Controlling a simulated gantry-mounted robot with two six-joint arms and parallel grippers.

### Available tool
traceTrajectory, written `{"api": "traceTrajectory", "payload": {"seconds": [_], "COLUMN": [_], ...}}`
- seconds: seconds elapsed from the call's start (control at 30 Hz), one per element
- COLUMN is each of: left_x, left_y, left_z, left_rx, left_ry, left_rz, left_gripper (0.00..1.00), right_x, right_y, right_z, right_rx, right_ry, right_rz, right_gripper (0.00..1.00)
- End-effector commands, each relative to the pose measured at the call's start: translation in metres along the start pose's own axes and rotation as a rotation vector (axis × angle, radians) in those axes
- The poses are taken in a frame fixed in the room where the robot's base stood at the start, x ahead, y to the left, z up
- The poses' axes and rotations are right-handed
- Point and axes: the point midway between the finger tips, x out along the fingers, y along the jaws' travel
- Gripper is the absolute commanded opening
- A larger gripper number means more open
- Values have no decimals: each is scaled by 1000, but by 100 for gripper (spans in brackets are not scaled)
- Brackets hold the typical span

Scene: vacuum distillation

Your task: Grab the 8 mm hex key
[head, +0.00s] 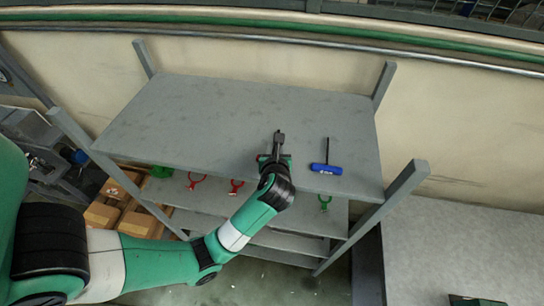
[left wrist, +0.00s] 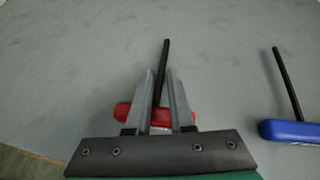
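A hex key with a red handle (left wrist: 125,112) lies on the grey shelf top, its black shaft (left wrist: 165,58) pointing away. My left gripper (left wrist: 161,74) is over it, fingers apart on either side of the shaft, with the red handle partly hidden beneath. I cannot tell whether the fingers touch it. In the head view my left gripper (head: 279,137) hides most of this key. A second hex key with a blue handle (head: 326,169) lies to the right; it also shows in the left wrist view (left wrist: 292,131). I cannot read a size on either key. My right gripper is not in view.
The grey shelf top (head: 190,115) is otherwise clear, with upright posts (head: 385,82) at its corners. Red clamps (head: 236,186), a green clamp (head: 324,202) and cardboard boxes (head: 101,215) are on or near lower levels. A pale table (head: 460,245) stands at right.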

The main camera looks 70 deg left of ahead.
Motion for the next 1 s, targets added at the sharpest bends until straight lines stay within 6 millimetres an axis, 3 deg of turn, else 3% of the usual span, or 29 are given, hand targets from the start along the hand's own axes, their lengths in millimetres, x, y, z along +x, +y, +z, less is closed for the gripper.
{"api": "traceTrajectory", "payload": {"seconds": [0.03,0.1,1.0], "left_x": [0,0,0], "left_y": [0,0,0], "left_z": [0,0,0], "left_rx": [0,0,1], "left_ry": [0,0,1], "left_rz": [0,0,0], "left_gripper": [10,0,0], "right_x": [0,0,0], "right_y": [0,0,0], "right_z": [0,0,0], "right_rx": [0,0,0], "right_ry": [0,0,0], "right_rz": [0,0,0], "right_gripper": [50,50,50]}}
